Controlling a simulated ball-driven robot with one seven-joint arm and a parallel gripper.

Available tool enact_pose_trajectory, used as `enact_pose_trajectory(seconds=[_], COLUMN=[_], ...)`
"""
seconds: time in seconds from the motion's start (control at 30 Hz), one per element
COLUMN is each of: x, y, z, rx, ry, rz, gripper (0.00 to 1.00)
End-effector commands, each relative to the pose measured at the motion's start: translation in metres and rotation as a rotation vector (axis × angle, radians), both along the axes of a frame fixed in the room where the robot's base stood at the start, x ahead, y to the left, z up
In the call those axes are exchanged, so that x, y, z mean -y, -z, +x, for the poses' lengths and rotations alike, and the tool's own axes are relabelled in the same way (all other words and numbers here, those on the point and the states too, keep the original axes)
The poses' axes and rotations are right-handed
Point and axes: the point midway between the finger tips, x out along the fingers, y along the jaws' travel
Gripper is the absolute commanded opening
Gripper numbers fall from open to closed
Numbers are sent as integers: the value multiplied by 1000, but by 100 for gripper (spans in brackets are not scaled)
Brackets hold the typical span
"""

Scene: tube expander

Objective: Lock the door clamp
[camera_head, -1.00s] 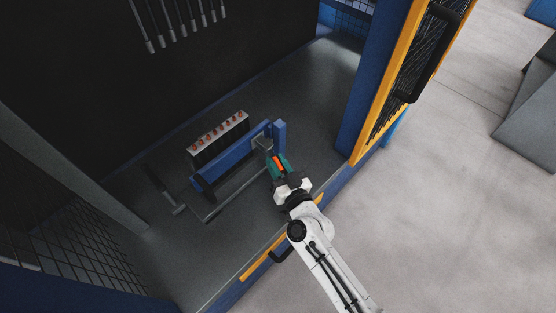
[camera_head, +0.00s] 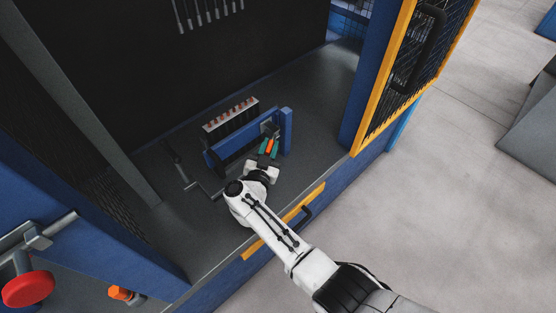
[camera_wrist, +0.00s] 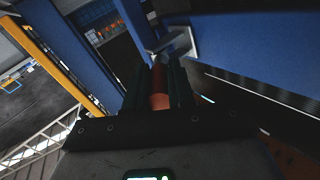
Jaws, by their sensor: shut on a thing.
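The clamp (camera_head: 269,130) is a small grey metal piece at the right end of a blue bar (camera_head: 235,149) inside the machine. It also shows in the wrist view (camera_wrist: 176,44), just beyond my fingertips. My gripper (camera_head: 268,147) has dark green fingers, shut on the clamp's orange handle (camera_head: 270,146). The handle also shows as an orange-red cylinder between the fingers in the wrist view (camera_wrist: 160,88). The fingers cover the handle's sides. I cannot tell whether the clamp is locked.
A block with a row of orange-red tops (camera_head: 231,115) stands behind the bar. A blue post (camera_head: 286,130) rises right of the clamp. The yellow-framed mesh door (camera_head: 405,80) stands open at right.

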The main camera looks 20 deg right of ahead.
Motion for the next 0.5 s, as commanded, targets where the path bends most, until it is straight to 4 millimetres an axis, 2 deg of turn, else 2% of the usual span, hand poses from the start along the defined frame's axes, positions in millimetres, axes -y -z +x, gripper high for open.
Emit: enact_pose_trajectory(seconds=[0.07,0.5], x=[-6,-14], y=[6,3], z=[6,14], rx=[3,1], ry=[54,276], rz=[2,0], gripper=[0,0])
